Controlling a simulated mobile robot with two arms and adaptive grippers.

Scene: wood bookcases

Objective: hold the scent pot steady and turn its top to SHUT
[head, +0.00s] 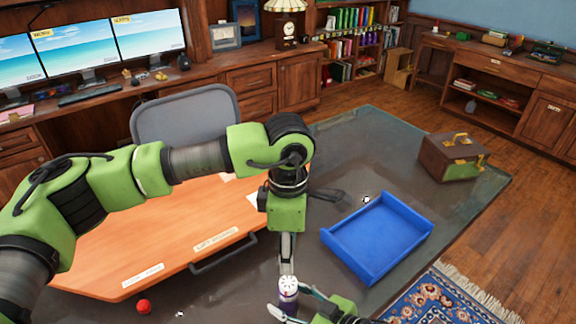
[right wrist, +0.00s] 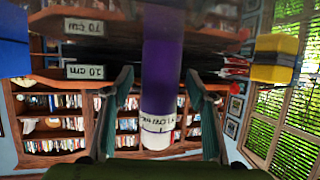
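The scent pot (head: 289,299) is a small purple cylinder with a white top (head: 289,284) that shows dark holes. It stands at the bottom centre of the head view. My right gripper (head: 293,305) comes from the lower right, with a finger on each side of the pot. In the right wrist view, the purple pot (right wrist: 163,60), with a white lettered end, is between the open fingers (right wrist: 160,110), with gaps beside it. My left gripper (head: 287,268) points down just above the top; its fingers are seen edge-on, and contact cannot be told. The top's setting is unreadable.
An orange-brown desk top (head: 190,235) with labels lies left of the pot. A red ball (head: 144,306) is at its front. An empty blue tray (head: 335,243) is to the right.

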